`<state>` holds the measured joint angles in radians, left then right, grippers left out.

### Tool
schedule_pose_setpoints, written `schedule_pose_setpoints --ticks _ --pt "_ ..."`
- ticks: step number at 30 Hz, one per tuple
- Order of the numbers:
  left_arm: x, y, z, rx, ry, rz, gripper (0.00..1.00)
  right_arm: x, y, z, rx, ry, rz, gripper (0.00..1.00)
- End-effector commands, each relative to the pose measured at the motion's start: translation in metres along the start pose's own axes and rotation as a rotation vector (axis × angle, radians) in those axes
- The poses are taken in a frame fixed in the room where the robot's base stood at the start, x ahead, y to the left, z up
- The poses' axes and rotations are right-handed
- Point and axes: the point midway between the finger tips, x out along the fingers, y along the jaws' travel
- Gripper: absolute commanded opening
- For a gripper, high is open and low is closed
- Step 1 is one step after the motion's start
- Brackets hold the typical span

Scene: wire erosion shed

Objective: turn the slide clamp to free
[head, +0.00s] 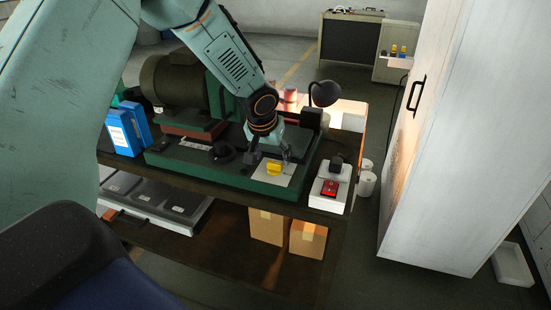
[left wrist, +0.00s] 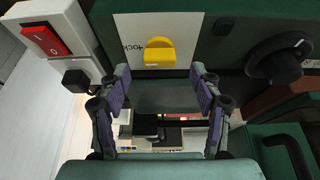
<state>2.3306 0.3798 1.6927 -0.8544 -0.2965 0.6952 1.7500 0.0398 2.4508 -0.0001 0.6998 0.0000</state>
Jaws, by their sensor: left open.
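The slide clamp appears as a yellow turning knob (head: 273,168) on a white plate (head: 287,181) at the front of the green machine base. In the left wrist view the yellow knob (left wrist: 160,54) is at the top centre, with dark lettering beside it that seems to end in "OCK". My left gripper (head: 284,152) is just above and behind the knob in the head view. In the left wrist view the left gripper (left wrist: 160,84) is open and empty, its two fingers apart below the knob and not touching it. My right gripper is not in view.
A red rocker switch (head: 330,188) on a white box stands right of the plate. A black handwheel (head: 222,152) is on its left. A dark lamp (head: 325,93) rises behind. Blue binders (head: 122,132) stand at the bench's left end. A white cabinet (head: 440,150) is at the right.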

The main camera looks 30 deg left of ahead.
Motion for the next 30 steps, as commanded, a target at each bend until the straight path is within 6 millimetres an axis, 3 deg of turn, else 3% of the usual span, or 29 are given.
schedule_pose_setpoints --ticks 7,18,30 --pt "0.025 0.003 -0.001 0.004 0.0 -0.001 0.64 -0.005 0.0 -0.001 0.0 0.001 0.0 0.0" --pt "0.031 0.006 -0.002 0.006 0.002 0.001 0.64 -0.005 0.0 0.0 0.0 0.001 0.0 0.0" --pt "0.03 0.005 -0.001 0.005 0.001 0.001 0.31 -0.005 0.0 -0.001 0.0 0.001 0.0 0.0"
